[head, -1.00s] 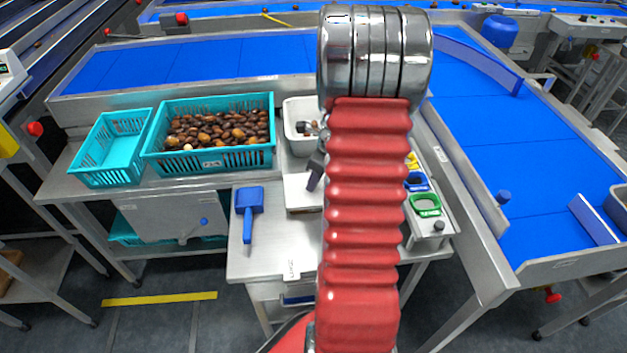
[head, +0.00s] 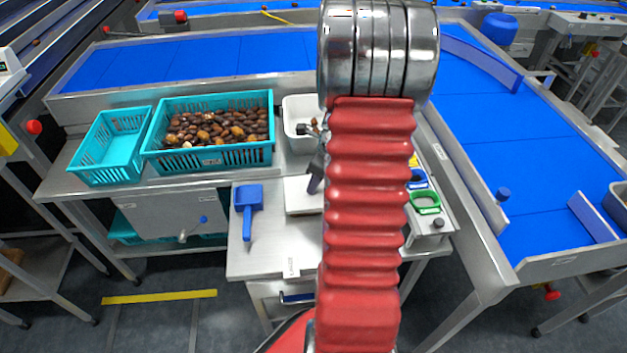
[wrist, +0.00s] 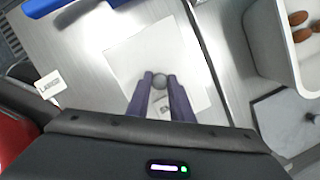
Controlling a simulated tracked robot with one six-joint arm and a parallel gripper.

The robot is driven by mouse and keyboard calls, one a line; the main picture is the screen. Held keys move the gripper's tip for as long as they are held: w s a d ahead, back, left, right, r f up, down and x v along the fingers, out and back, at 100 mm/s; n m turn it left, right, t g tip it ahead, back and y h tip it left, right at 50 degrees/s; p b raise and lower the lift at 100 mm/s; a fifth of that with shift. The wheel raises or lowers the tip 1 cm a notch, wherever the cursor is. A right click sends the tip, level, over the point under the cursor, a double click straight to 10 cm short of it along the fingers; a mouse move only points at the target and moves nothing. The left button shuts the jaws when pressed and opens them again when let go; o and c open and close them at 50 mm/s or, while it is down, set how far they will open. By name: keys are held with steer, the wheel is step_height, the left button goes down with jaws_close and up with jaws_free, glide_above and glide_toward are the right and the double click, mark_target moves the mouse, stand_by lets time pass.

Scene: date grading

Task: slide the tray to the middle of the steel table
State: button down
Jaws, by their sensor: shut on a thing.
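The tray is a flat, pale square (wrist: 130,62) lying on the steel table (wrist: 95,95) in the wrist view. A round grey knob (wrist: 160,81) stands on it. My gripper (wrist: 160,77) is shut on this knob, with one dark finger on either side. In the head view the left part of the tray (head: 300,198) shows on the steel table (head: 262,262), and my red arm hides the rest. One dark finger of my gripper (head: 316,183) shows beside the arm, over the tray.
A blue scoop (head: 248,205) lies left of the tray, and a label card (head: 291,267) stands near the front. A white bin with dates (head: 294,118) is behind. Bare steel lies in front of the tray.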

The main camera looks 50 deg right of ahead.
steer(key=shift+s+a, duration=1.25)
steer(key=shift+s, duration=0.25)
steer(key=shift+s+a, duration=1.25)
steer(key=shift+s, duration=0.2)
steer(key=shift+s+a, duration=0.1)
steer(key=c, duration=1.5)
jaws_free()
steer(key=shift+o, duration=0.5)
steer(key=o, duration=0.3)
step_height(320, 180, up, 8)
stand_by(0.6)
